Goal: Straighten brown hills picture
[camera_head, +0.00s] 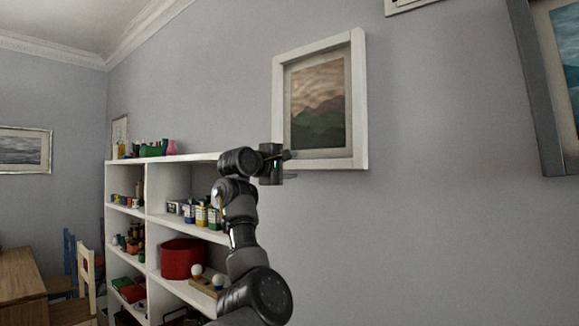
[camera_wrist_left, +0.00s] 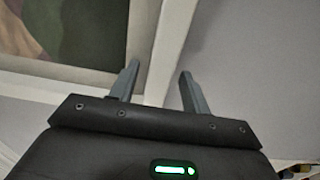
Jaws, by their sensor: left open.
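The brown hills picture (camera_head: 318,105) hangs on the grey wall in a white frame, with brownish clouds over red and green hills. Its top edge slopes up to the right in the head view; the slanted viewpoint makes its tilt hard to judge. My left gripper (camera_head: 291,165) is at the frame's lower left corner and hides part of it. In the left wrist view the left gripper (camera_wrist_left: 158,84) is open. The white frame (camera_wrist_left: 145,35) edge runs between its fingers; I cannot tell whether they touch it. My right gripper is not in view.
A white shelf unit (camera_head: 146,190) with paint pots, a red drum (camera_head: 182,258) and toys stands left, below the picture. Another framed picture (camera_head: 548,90) hangs at the right. A wooden table (camera_head: 20,275) and chairs are at far left. The wall below the picture is bare.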

